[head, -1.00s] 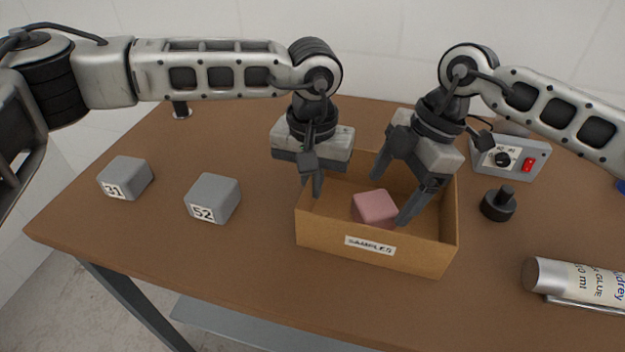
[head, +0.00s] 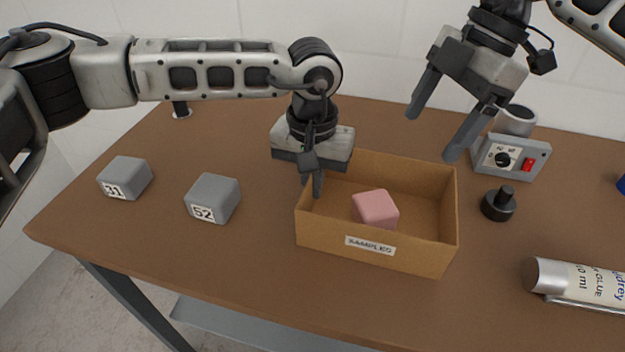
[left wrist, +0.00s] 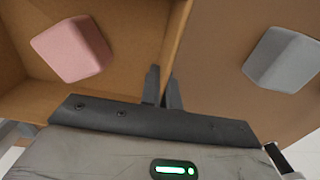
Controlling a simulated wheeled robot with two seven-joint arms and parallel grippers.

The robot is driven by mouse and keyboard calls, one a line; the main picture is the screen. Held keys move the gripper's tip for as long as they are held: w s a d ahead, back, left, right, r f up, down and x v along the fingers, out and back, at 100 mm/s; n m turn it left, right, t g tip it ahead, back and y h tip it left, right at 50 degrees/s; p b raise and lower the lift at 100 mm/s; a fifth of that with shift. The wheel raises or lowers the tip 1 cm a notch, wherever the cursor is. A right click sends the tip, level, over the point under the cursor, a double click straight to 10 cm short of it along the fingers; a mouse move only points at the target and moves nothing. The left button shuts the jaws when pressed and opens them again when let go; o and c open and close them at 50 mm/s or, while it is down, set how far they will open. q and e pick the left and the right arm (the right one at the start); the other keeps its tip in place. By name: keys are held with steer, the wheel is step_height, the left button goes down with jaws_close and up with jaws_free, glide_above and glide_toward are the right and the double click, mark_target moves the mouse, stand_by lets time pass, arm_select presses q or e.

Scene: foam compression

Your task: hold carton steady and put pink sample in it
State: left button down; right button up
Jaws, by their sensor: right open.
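The open brown carton (head: 375,255), labelled SAMPLES, stands upright on the table. The pink sample (head: 376,208) lies on the carton's floor, near its middle; it also shows in the left wrist view (left wrist: 72,49). My left gripper (head: 314,186) is at the carton's left wall, its fingers (left wrist: 163,90) close together on either side of the wall, shut on it. In the head view one of its fingers is largely hidden. My right gripper (head: 432,137) is open and empty, raised above and behind the carton's right back corner, apart from the sample.
Two grey blocks marked 31 (head: 125,178) and 52 (head: 212,198) sit left of the carton. A black knob-topped weight (head: 498,204), a control box (head: 511,158) and a glue tube (head: 575,281) lie to the right. The table front (head: 250,285) is clear.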

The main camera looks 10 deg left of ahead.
arm_select(q)
steer(key=c, duration=1.6)
jaws_free()
steer(key=shift+o, duration=0.2)
